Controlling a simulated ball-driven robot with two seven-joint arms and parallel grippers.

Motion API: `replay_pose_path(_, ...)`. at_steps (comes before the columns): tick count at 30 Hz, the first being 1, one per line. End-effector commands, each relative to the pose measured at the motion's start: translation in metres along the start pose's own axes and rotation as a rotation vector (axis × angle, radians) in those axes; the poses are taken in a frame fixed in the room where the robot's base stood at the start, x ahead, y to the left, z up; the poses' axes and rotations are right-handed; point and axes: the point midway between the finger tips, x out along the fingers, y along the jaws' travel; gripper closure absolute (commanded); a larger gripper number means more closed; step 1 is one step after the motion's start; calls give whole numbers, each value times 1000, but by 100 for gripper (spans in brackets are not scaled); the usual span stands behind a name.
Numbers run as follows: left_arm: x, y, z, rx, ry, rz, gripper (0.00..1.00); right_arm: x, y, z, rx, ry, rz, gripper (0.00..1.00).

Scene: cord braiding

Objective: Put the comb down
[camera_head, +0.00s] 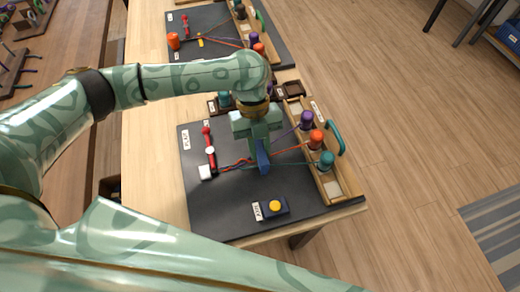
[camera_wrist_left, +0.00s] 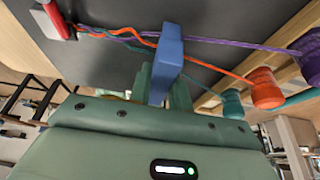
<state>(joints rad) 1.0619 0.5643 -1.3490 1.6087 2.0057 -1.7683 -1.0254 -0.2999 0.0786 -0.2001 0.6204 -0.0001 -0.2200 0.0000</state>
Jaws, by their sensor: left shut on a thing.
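My left gripper (camera_head: 257,138) is shut on the blue comb (camera_head: 263,158) above the dark mat (camera_head: 215,215). In the left wrist view the comb (camera_wrist_left: 168,58) stands upright between the fingers (camera_wrist_left: 160,85), close to the purple, orange and teal cords. The cords run from the red clamp (camera_head: 208,148) at the left to the purple (camera_head: 306,121), orange (camera_head: 316,139) and teal (camera_head: 326,161) bobbins at the right. The braided part (camera_head: 236,164) lies left of the comb. Whether the comb touches the cords or the mat cannot be told. My right gripper is not in view.
A wooden rack (camera_head: 334,186) with the bobbins and a teal handle (camera_head: 335,138) lines the mat's right side. A yellow button on a dark box (camera_head: 275,207) sits at the front. A white block (camera_head: 206,172) is by the clamp. The mat's front left is clear.

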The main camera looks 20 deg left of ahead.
Motion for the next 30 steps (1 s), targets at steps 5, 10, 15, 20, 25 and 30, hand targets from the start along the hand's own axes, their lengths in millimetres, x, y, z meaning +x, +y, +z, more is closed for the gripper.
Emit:
replay_pose_path(5,13,0,5,2,1,1,100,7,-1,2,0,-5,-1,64)
replay_pose_path(10,12,0,5,1,0,1,100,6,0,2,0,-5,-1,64)
replay_pose_path(15,12,0,5,2,0,1,59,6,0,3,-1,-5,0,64)
replay_pose_path(20,12,0,5,2,1,1,59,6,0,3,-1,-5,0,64)
replay_pose_path(25,-3,-1,4,1,-2,-1,59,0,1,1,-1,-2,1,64)
replay_pose_path(30,-43,-1,4,0,-5,-3,59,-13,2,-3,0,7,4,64)
